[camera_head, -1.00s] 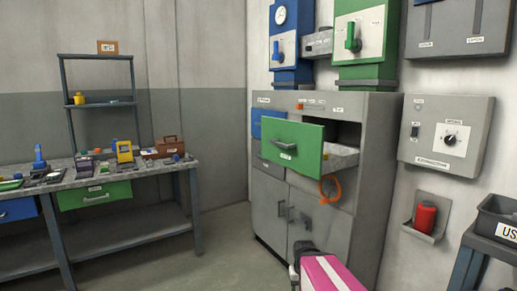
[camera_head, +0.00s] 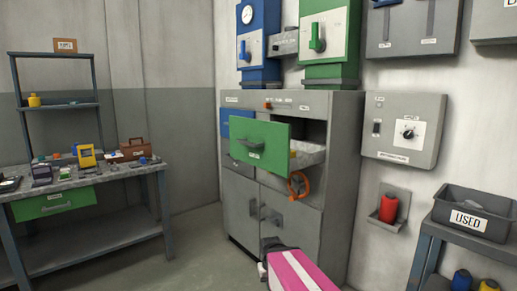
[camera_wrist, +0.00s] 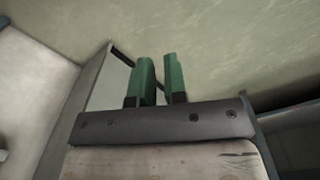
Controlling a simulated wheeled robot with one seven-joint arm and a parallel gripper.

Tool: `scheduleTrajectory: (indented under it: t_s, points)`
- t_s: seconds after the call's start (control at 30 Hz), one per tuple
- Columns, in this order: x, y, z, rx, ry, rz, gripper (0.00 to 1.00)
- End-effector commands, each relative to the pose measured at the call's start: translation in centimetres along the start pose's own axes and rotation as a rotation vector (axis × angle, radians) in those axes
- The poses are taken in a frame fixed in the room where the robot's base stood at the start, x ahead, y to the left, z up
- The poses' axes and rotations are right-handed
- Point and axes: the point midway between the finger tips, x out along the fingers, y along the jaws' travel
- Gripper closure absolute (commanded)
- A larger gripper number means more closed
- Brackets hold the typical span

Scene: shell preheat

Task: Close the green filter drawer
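The green filter drawer (camera_head: 260,146) is pulled out of the upper part of the grey cabinet (camera_head: 341,170). Its green front with a grey handle stands well clear of the cabinet face, and a light tray with something yellow shows behind it. In the wrist view my gripper (camera_wrist: 160,80) has two green fingers with a narrow gap and nothing between them. It is apart from the drawer, with greenish-grey floor or wall beyond it. In the head view my pink arm link is low in front of the cabinet; the fingertips cannot be made out there.
A blue drawer front (camera_head: 226,124) sits beside the green one. An orange ring (camera_head: 299,186) hangs below the drawer. A workbench (camera_head: 150,172) with another green drawer (camera_head: 54,203) is at left. A USED bin (camera_head: 472,216) stands at right. Floor between is clear.

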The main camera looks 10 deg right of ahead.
Motion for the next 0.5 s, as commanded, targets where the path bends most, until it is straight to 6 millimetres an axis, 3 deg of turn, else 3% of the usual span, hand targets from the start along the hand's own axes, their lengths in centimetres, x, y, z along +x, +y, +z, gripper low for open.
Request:
scheduleTrajectory:
  t_s: [0.13,0.23,0.37,0.5]
  points:
    - [-2.1,0.2,-2.6,-0.205,0.02,0.121,1.0]
    - [-5.0,0.4,-5.3,-0.435,0.024,0.267,1.0]
    - [-9.9,0.3,-8.9,-0.734,-0.006,0.483,1.0]
    - [-16.1,-0.5,-12.5,-1.02,-0.087,0.722,1.0]
